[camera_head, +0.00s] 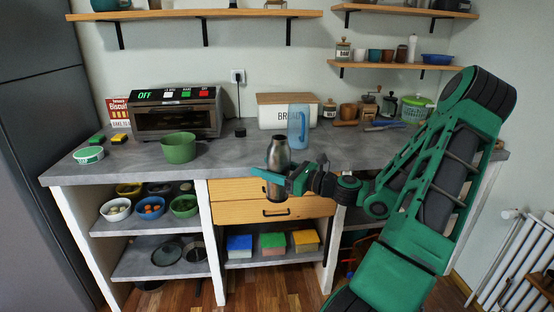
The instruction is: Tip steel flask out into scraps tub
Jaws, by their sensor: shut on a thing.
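The steel flask (278,153) is a dark grey metal bottle with a narrower top. It is upright in front of the counter's front edge, with the drawers behind its lower part. My gripper (277,178) is shut around its middle, coming from the right. A green open tub (179,148) stands on the counter to the left, in front of the toaster oven. A low white and green tub (88,155) stands further left near the counter's front edge. I cannot read a label that tells which one is the scraps tub. The flask's inside is hidden.
The toaster oven (176,112) stands behind the green tub. A blue pitcher (298,126) and bread bin (272,116) are behind the flask. The grey counter (228,158) is clear between the green tub and the flask. Shelves with bowls are below.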

